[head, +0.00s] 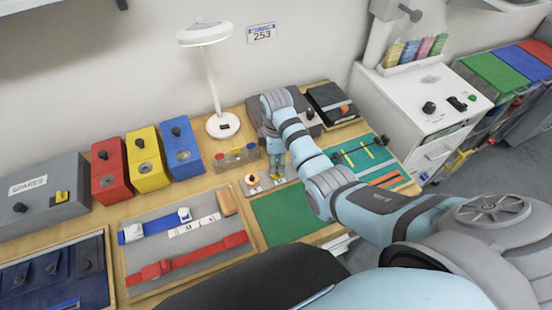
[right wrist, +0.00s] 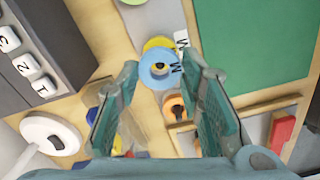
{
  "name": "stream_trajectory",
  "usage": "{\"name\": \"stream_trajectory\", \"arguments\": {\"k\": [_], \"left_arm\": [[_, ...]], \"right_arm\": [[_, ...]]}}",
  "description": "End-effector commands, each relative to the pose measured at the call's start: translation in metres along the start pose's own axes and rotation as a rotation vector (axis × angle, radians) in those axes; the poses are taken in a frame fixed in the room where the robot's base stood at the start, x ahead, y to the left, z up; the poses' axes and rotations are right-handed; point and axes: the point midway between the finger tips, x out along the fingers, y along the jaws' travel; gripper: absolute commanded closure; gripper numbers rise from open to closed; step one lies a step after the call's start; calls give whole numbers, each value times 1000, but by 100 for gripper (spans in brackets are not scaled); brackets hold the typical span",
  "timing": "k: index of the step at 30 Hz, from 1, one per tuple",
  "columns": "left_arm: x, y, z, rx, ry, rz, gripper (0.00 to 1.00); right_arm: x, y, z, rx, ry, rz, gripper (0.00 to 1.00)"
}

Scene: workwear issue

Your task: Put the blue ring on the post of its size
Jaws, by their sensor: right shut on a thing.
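My right gripper (head: 276,166) points down over the small post board (head: 265,187) at the back of the table. In the right wrist view, my right gripper (right wrist: 165,75) is shut on the blue ring (right wrist: 147,79), which shows between its fingertips. The ring has a hole in its middle, and an M shows at its right side. A yellow disc (right wrist: 158,43) lies partly hidden behind the ring. An orange ring (right wrist: 174,108) is on the board beside it, also visible in the head view (head: 251,180). The blue ring is hidden in the head view. My left gripper is out of view.
A green mat (head: 290,217) lies in front of the board. A clear rack with coloured pieces (head: 236,157) and a white lamp (head: 222,126) stand behind and left. Red (head: 110,168), yellow (head: 147,158) and blue (head: 181,147) boxes stand farther left. A strap tray (head: 185,245) lies front left.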

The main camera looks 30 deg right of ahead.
Motion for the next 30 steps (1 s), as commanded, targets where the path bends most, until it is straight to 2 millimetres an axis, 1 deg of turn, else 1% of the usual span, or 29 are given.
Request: {"name": "stream_trajectory", "arguments": {"k": [17,25,26,27,30], "left_arm": [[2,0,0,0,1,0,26],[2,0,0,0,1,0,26],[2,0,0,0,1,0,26],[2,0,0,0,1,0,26],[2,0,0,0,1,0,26]], "right_arm": [[9,0,0,0,0,0,74],[9,0,0,0,0,0,74],[9,0,0,0,0,0,63],[9,0,0,0,0,0,56],[9,0,0,0,0,0,42]]}}
